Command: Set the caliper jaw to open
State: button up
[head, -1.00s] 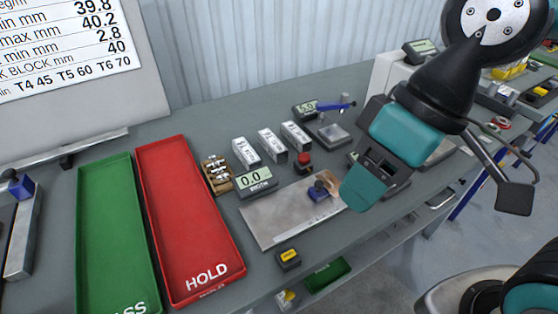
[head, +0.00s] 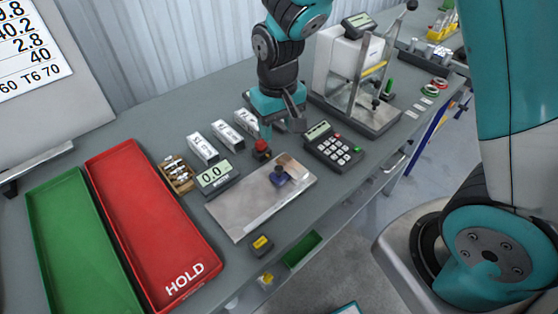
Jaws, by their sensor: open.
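My gripper (head: 281,120) points down over the back middle of the table, behind a small red-topped knob (head: 262,148). Its jaws are open. It covers the spot where a small readout and a blue lever stood in the earlier view, so the caliper jaw's setting there cannot be made out. Whether the fingers touch anything is hidden.
A red HOLD tray (head: 150,225) and a green tray (head: 75,240) lie at left. Several white-grey blocks (head: 202,149) stand left of my gripper. A keypad device (head: 333,147) and a framed test stand (head: 357,75) are at right. A yellow-marked box (head: 260,245) sits at the front edge.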

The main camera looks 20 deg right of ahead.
aim_at(278, 167)
notch_tip(278, 167, down, 12)
jog(key=shift+f+p, duration=0.1)
jog(key=shift+p, duration=0.85)
jog(key=shift+c, duration=0.2)
